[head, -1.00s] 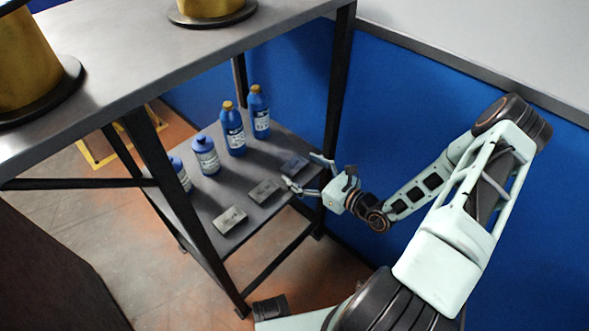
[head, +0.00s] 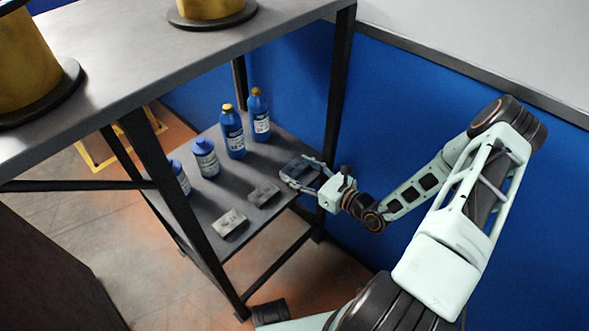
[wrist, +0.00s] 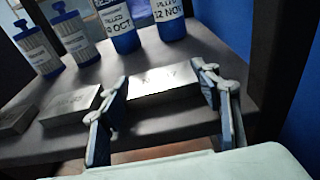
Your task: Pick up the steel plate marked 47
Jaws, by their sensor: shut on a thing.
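A steel plate (wrist: 160,82) lies on the lower shelf at the right end of a row of plates. Its marking is blurred in the wrist view, and I cannot read it for certain. My gripper (wrist: 160,92) is shut on this plate, one finger at each end. In the head view my gripper (head: 299,174) reaches in from the right, and the plate (head: 296,167) shows between the fingers, apparently still at shelf level. Two other plates lie to its left: a middle one (head: 263,193) and a nearer one (head: 229,223).
Blue bottles (head: 233,133) and (head: 259,115) and blue-lidded jars (head: 205,158) stand behind the plates. A dark post (head: 338,100) rises close to my gripper. The upper shelf (head: 130,60) overhangs on the left. A blue wall (head: 420,110) stands behind my arm.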

